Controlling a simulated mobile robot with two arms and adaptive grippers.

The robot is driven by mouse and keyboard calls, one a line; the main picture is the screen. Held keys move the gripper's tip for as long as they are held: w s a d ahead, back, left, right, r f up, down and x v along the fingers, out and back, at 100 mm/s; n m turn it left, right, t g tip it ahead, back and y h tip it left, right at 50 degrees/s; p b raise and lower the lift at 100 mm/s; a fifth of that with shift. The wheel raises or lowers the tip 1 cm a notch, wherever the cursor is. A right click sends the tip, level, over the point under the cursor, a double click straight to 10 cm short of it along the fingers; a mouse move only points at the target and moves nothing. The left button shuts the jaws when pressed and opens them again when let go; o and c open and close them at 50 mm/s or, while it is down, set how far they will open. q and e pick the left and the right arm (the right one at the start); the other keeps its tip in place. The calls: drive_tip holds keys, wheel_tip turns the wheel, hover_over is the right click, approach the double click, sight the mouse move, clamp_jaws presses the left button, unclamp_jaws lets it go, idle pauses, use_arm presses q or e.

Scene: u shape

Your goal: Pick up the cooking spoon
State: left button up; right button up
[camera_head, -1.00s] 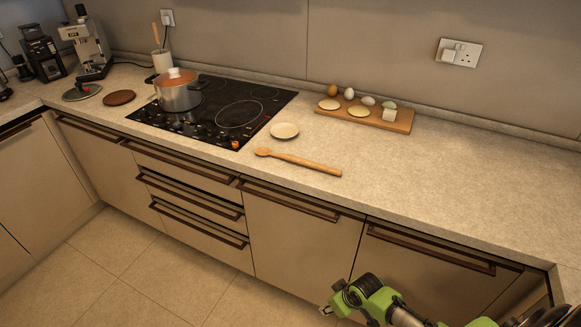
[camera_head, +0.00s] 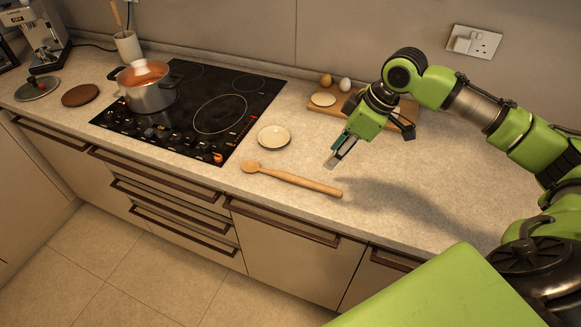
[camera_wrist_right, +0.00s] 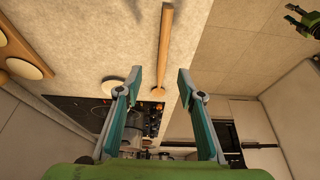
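The wooden cooking spoon (camera_head: 298,180) lies on the countertop near its front edge, bowl to the left and handle to the right. In the right wrist view the spoon (camera_wrist_right: 165,45) shows beyond the fingers, lying lengthwise, in line with the gap between them. My right gripper (camera_head: 334,160) is above the counter, just behind the handle end in the head view. It is open and empty, and its two fingers stand apart in the wrist view (camera_wrist_right: 158,85). A small green and black part (camera_wrist_right: 303,20) at the wrist view's top right may be my left gripper; its fingers are unclear.
A small plate (camera_head: 274,137) sits behind the spoon. A black hob (camera_head: 190,115) with a lidded pot (camera_head: 150,92) is to the left. A wooden board (camera_head: 408,107) with eggs stands at the back, partly hidden by my right arm. Counter right of the spoon is clear.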

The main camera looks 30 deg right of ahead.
drive_tip(key=p, duration=0.1)
approach(312, 182)
drive_tip(key=shift+x, duration=0.95)
drive_tip(key=p+x, duration=0.1)
drive_tip(key=x, duration=0.2)
drive_tip(key=shift+a+f+p, duration=0.1)
drive_tip(key=shift+p, duration=0.25)
drive_tip(key=p+x, duration=0.1)
drive_tip(key=x, duration=0.2)
drive_tip(key=shift+w+f, duration=0.1)
drive_tip(key=shift+f, duration=0.25)
use_arm(q)
drive_tip(key=shift+g, duration=0.3)
drive_tip(key=s+r, duration=0.1)
drive_tip(key=s, duration=0.1)
drive_tip(key=s+r, duration=0.2)
drive_tip(key=shift+s+r, duration=0.15)
drive_tip(key=shift+s, duration=0.05)
use_arm(e)
clamp_jaws()
